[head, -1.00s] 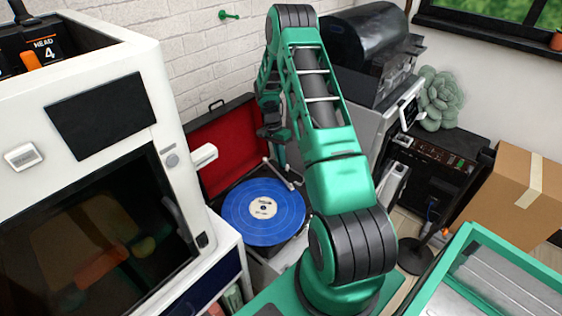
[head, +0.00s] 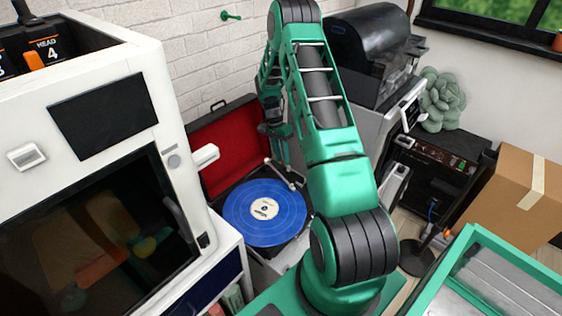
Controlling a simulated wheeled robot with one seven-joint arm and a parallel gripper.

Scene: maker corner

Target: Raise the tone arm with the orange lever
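A record player in a suitcase case with a red-lined raised lid (head: 222,150) stands against the brick wall. A blue record (head: 240,222) with a pale label lies on its platter. The tone arm (head: 284,176) shows as a pale bar at the record's right rear, partly behind my arm. I cannot make out the orange lever; my arm hides part of that side. My gripper (head: 281,158) points down over the right rear of the player, close to the tone arm. Its fingertips are small and dark, so I cannot tell whether they are open or touching anything.
A large white machine (head: 110,110) with a dark window stands at the left, its handle jutting towards the player. A grey machine with a dark hood (head: 372,50) stands behind my arm. A cardboard box (head: 512,195) and a green-framed case (head: 470,270) are at the right.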

